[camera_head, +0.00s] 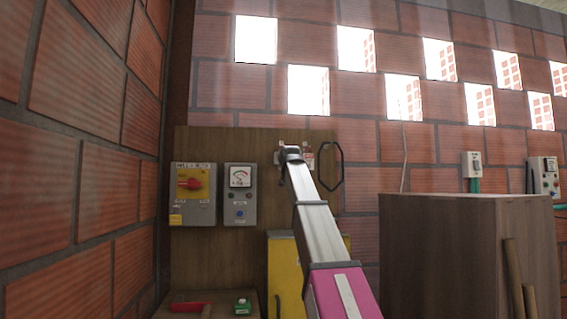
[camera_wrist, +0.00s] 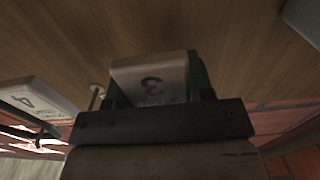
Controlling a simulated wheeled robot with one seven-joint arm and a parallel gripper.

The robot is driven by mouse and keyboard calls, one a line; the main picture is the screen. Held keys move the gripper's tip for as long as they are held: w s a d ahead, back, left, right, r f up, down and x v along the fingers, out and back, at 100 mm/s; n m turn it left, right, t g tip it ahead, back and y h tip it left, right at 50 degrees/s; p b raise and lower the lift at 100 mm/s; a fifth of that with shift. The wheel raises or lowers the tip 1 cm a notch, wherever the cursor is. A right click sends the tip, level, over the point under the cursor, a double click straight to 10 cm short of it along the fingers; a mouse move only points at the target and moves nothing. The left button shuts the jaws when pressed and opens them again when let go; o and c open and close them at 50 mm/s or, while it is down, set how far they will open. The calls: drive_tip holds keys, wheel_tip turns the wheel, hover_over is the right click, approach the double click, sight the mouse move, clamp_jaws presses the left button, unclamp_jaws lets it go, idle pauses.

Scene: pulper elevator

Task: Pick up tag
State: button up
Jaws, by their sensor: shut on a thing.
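A white tag marked 3 (camera_wrist: 150,78) sits between the green fingers of my gripper (camera_wrist: 158,88) in the wrist view. The gripper is shut on it, close to the wooden board (camera_wrist: 240,45). In the head view my gripper (camera_head: 290,152) reaches the upper part of the board (camera_head: 215,150), and its fingers and the held tag are too small to make out. Another white tag, marked 4 (camera_wrist: 35,98), is at the left in the wrist view. A metal peg (camera_wrist: 96,98) stands between the two tags.
A black loop (camera_head: 330,166) hangs right of my gripper. A switch box with a red knob (camera_head: 192,194) and a meter box (camera_head: 240,194) are mounted to its left. A yellow object (camera_head: 283,262) stands below, and a wooden cabinet (camera_head: 440,255) stands at right.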

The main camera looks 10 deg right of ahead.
drive_tip(key=shift+r, duration=0.1)
drive_tip(key=s+r, duration=0.1)
drive_tip(key=s, duration=1.7)
drive_tip(key=shift+r, duration=0.15)
